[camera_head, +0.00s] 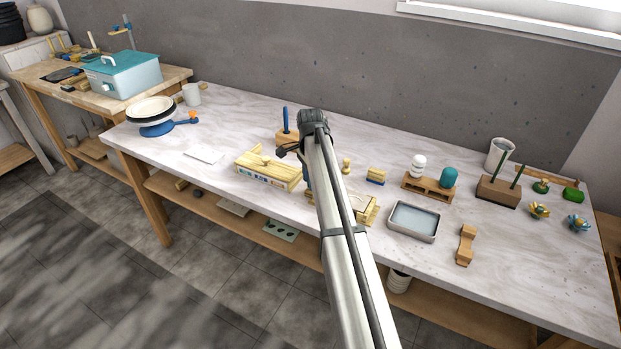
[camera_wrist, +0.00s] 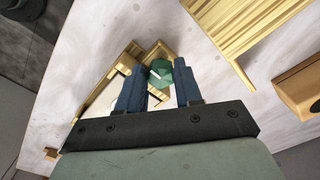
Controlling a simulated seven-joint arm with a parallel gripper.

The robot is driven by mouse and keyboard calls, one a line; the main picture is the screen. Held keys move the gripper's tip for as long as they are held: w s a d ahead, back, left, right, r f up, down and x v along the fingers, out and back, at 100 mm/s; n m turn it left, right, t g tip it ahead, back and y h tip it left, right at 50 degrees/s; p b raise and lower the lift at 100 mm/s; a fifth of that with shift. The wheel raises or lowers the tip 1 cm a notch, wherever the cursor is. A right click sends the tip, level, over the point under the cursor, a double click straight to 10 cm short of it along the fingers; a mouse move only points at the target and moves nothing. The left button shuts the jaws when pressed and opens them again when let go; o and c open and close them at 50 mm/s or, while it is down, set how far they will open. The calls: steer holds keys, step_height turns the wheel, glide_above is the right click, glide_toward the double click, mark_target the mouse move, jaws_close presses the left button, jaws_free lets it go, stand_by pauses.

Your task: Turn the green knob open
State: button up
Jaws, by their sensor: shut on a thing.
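In the wrist view the green knob (camera_wrist: 161,73) sits between the two blue fingers of my gripper (camera_wrist: 160,85). The fingers are shut on it, one on each side. The knob is faceted, with a pale mark on its face. It sits at the corner of a yellow wooden frame (camera_wrist: 124,68). In the head view my arm hides the knob and most of my gripper. The wooden frame shows partly to the right of my arm (camera_head: 372,212). How far the knob is turned cannot be told.
A slatted wooden piece (camera_wrist: 232,30) and a brown block (camera_wrist: 300,90) lie near my gripper. In the head view a wooden box (camera_head: 268,172) stands left of my arm, and a metal tray (camera_head: 414,237) stands to the right. Bare tabletop (camera_head: 225,130) lies at the back left.

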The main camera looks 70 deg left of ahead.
steer(key=shift+n, duration=0.4)
steer(key=n, duration=0.3)
steer(key=shift+d+n, duration=0.1)
steer(key=shift+n, duration=0.2)
steer(key=n, duration=0.4)
steer(key=shift+w+n, duration=0.1)
steer(key=shift+n, duration=0.2)
steer(key=n, duration=0.4)
steer(key=shift+w+d+n, duration=0.1)
steer(key=shift+n, duration=0.2)
steer(key=shift+w+n, duration=0.1)
steer(key=shift+n, duration=2)
steer(key=o, duration=1)
steer(key=shift+o, duration=0.2)
step_height(320, 180, up, 14)
